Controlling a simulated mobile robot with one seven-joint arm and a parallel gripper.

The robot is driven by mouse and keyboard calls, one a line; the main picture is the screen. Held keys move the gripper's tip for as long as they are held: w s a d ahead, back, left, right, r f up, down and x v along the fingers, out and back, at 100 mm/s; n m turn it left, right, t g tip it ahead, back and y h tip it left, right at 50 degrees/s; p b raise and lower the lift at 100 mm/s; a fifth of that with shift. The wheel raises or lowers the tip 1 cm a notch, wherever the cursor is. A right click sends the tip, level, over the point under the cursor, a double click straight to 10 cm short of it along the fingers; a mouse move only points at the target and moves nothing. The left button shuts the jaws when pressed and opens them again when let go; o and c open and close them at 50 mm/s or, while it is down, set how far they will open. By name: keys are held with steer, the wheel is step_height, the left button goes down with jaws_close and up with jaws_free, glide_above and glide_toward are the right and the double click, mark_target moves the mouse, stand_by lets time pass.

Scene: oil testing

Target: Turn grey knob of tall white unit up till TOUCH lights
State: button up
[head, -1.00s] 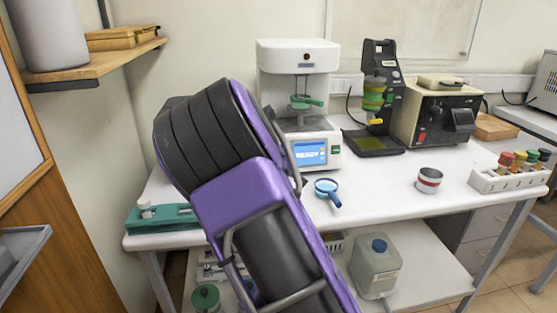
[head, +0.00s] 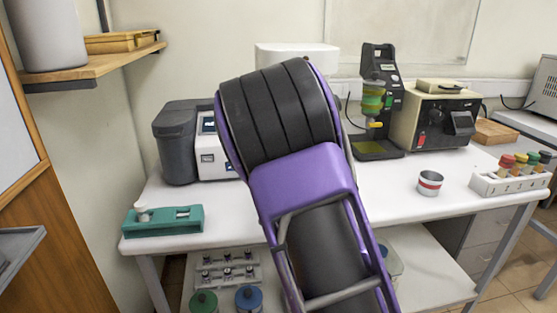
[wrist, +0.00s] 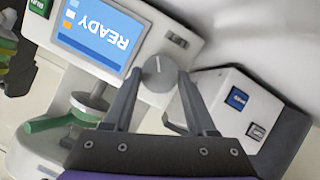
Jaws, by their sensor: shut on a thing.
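The tall white unit (head: 297,52) stands at the back of the bench; my arm hides nearly all of it in the head view. The wrist view shows its white front panel (wrist: 145,25) turned over, with a blue screen (wrist: 100,33) reading READY. The grey knob (wrist: 159,74) sits on the panel beside the screen, a pale line on its face. My gripper (wrist: 160,78) is shut on the knob, one finger on each side. My gripper is hidden in the head view.
A grey and white device (head: 182,140) stands left of the unit and shows close to my right finger in the wrist view (wrist: 225,105). A green holder (head: 165,220) lies at the bench's left. A tin (head: 429,183) and bottle rack (head: 510,180) stand right.

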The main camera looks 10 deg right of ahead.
steer(key=shift+f, duration=0.1)
steer(key=o, duration=1.4)
steer(key=shift+c, duration=0.2)
steer(key=p+v, duration=0.6)
steer(key=v, duration=1.1)
steer(key=shift+s, duration=0.25)
